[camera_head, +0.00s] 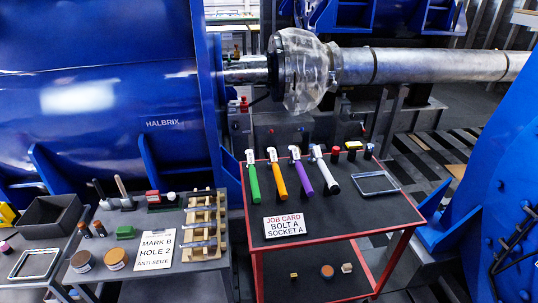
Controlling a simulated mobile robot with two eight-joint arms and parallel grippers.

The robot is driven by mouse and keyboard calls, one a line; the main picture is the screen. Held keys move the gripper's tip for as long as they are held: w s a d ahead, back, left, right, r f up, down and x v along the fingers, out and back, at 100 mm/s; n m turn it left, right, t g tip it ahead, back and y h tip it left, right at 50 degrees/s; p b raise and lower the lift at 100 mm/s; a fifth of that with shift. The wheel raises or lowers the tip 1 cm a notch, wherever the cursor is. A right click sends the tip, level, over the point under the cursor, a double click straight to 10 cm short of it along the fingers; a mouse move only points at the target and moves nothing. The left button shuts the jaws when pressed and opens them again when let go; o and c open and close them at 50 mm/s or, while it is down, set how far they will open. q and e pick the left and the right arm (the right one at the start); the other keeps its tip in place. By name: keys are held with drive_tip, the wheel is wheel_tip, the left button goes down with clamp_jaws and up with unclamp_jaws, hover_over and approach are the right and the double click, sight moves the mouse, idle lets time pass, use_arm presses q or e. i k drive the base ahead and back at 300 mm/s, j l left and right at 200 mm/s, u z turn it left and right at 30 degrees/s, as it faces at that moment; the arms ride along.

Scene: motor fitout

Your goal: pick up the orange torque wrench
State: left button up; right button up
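The orange torque wrench (278,181) lies on the dark top of the red-framed cart (338,218), its silver head toward the back and its orange handle toward the front. It is in a row between a green-handled wrench (254,183) on its left and a purple-handled wrench (302,178) on its right. A white-handled wrench (326,174) lies further right. Neither of my grippers shows in the head view, and nothing covers the orange wrench.
An empty grey frame (375,183) lies at right, with several sockets behind. Left, a grey bench holds a wooden rack (203,228), a sign (155,251) and tins. The large blue motor (95,110) stands behind.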

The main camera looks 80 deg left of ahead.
sight(271, 152)
drive_tip(key=u, duration=2.6)
